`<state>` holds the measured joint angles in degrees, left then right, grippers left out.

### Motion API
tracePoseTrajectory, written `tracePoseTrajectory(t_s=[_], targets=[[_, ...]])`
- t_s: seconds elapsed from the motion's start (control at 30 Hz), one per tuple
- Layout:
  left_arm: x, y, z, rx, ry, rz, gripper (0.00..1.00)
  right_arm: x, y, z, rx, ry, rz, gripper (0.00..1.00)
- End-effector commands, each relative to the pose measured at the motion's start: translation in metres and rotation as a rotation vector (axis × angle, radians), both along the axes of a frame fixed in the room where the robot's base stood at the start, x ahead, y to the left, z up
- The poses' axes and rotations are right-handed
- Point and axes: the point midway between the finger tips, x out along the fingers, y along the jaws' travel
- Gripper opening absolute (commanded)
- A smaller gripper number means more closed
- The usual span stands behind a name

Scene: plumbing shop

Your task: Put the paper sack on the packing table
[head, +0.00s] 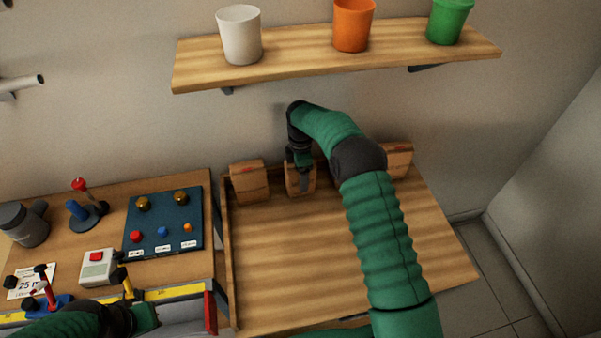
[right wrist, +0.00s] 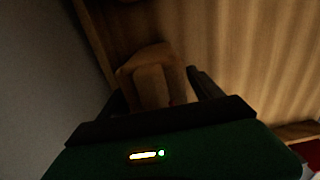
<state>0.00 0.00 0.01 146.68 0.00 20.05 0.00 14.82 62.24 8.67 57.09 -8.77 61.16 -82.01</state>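Brown paper sacks stand along the back of a wooden-topped table: one at left (head: 250,184), one in the middle (head: 293,182) and one at right (head: 399,161), partly behind my arm. My right gripper (head: 304,184) reaches down at the middle sack and hides part of it. In the right wrist view, the sack (right wrist: 152,84) stands between the two spread fingers of this gripper (right wrist: 160,90); firm contact does not show. My left gripper (head: 145,316) is low at the left; its fingers are not clear. Which surface is the packing table is not marked.
A shelf (head: 300,52) above the table holds a white, an orange and a green cup. A workbench (head: 165,188) at left carries a blue panel (head: 163,222), levers and a button box (head: 99,264). A low ledge (head: 228,260) edges the table's left side. The table's middle is clear.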

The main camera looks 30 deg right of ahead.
Motion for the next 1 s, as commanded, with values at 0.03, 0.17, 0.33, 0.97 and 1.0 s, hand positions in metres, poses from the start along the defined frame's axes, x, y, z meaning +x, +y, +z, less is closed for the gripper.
tracePoseTrajectory(t_s=[0.03, 0.17, 0.33, 0.97, 1.0], targets=[[0.000, 0.000, 0.000, 0.000, 0.000, 0.000, 0.00, 0.000, 0.000, 0.000, 0.000, 0.000, 0.000, 0.78], [0.000, 0.000, 0.000, 0.000, 0.000, 0.000, 0.00, 0.000, 0.000, 0.000, 0.000, 0.001, 0.000, 0.78], [0.000, 0.000, 0.000, 0.000, 0.000, 0.000, 0.00, 0.001, 0.000, 0.004, 0.000, 0.000, 0.000, 0.78], [0.000, 0.000, -0.002, 0.000, 0.000, 0.000, 0.00, 0.001, 0.000, 0.075, 0.000, 0.001, 0.000, 0.78], [0.000, 0.000, -0.002, 0.000, 0.000, 0.000, 0.00, 0.001, 0.000, 0.075, 0.000, 0.001, 0.000, 0.78]])
